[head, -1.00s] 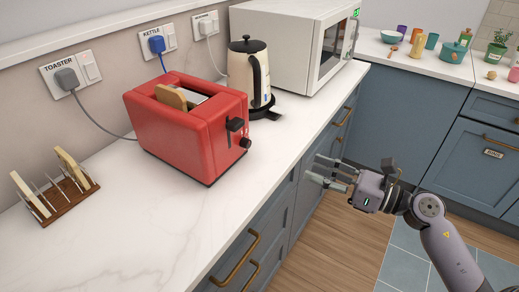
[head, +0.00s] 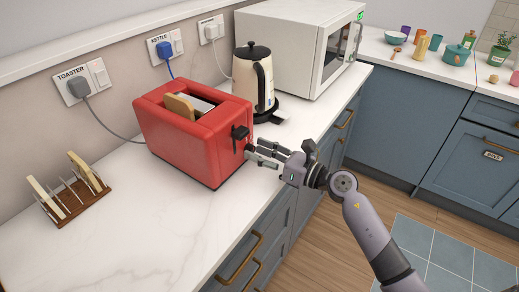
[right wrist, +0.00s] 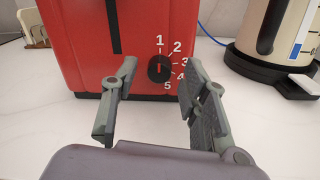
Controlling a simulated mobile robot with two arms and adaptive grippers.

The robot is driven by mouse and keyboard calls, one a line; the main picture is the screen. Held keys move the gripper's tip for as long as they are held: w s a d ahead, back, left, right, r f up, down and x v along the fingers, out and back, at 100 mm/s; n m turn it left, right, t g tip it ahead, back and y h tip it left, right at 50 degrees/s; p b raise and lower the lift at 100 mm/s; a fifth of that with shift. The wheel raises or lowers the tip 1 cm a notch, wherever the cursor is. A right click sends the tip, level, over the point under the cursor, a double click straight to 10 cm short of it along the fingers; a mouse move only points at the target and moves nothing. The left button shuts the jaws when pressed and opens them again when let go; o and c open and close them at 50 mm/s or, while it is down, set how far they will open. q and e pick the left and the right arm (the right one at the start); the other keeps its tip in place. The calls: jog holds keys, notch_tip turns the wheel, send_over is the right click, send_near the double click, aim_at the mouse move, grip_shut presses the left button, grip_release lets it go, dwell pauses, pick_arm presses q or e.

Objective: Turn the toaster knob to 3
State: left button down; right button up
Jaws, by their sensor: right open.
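The red toaster (head: 198,135) stands on the white counter with bread in its slot and a black lever (head: 240,132) on its end face. In the right wrist view the black knob (right wrist: 160,69) sits below the lever slot, with numbers 1 to 5 around its right side. Its red pointer mark stands upright, toward 1. My right gripper (head: 252,149) is open at the toaster's end face. In the right wrist view its fingers (right wrist: 155,98) are apart on either side of the knob, nearer the camera; contact cannot be seen. My left gripper is not in view.
A cream kettle (head: 250,78) on a black base stands behind the toaster. A white microwave (head: 290,45) is further back. A toast rack (head: 75,200) with bread is at left. The toaster's grey plug (head: 77,88) is in the wall socket. The front counter is clear.

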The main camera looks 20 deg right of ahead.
jog(key=shift+a, duration=0.1)
jog(key=shift+c, duration=0.3)
grip_shut()
